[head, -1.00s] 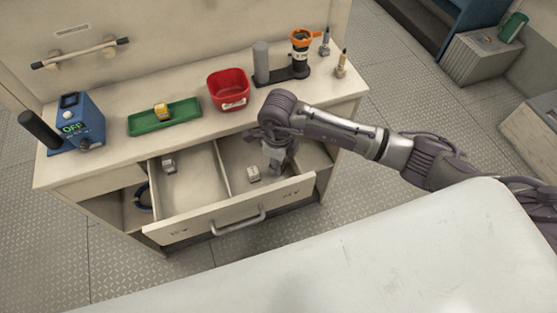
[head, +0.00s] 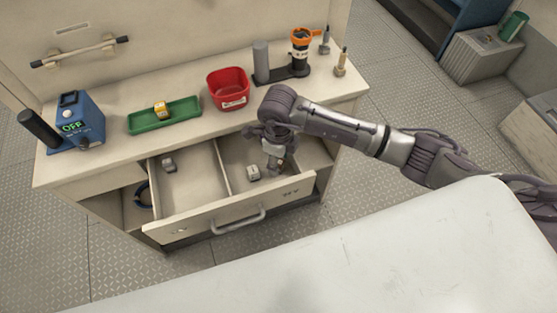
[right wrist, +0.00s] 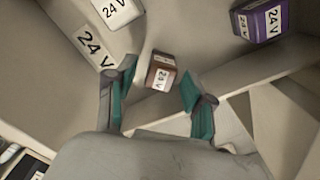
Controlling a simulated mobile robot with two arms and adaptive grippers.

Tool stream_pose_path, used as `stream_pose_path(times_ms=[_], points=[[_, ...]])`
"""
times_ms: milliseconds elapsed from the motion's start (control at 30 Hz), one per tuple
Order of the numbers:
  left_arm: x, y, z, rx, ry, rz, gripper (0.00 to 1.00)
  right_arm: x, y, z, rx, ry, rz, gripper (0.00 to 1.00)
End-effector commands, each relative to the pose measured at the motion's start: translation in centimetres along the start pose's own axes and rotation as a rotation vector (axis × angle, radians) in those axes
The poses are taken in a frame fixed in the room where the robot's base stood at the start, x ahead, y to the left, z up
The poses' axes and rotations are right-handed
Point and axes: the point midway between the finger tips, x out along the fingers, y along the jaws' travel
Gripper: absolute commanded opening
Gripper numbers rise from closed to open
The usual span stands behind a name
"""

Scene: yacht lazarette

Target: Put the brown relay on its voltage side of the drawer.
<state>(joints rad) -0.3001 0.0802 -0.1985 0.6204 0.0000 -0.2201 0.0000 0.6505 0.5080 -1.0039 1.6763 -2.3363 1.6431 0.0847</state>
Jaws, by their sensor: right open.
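The brown relay (right wrist: 160,73), with a 24 V label, sits between the two fingers of my right gripper (right wrist: 158,84) in the right wrist view. The fingers are open, with a gap on each side. In the head view my right gripper (head: 273,163) points down into the right compartment of the open drawer (head: 236,215) and hides the brown relay there. The wrist view shows a large 24 V mark (right wrist: 92,46) on the drawer. I cannot tell whether the relay touches the drawer floor. My left gripper is out of view.
A purple 24 V relay (right wrist: 260,21) shows in the wrist view. On the counter stand a green tray (head: 180,119) with a yellow relay, and a red bin (head: 228,90).

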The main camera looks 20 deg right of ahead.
Motion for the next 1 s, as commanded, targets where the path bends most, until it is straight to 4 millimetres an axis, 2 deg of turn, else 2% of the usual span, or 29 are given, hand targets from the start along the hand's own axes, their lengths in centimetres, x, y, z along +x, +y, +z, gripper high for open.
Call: stream_pose_path(times_ms=[300,500,700,1000], points=[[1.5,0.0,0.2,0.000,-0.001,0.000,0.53,-6.7,-0.1,0.1,-0.002,-0.006,-0.006,0.53],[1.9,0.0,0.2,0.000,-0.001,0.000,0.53,-9.8,-0.1,0.0,0.000,-0.002,-0.004,0.53],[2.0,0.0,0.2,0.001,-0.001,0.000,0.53,-11.0,0.0,0.0,0.001,0.000,-0.003,0.53],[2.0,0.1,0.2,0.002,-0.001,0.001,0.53,-11.0,0.0,0.0,0.001,0.000,-0.002,0.53]])
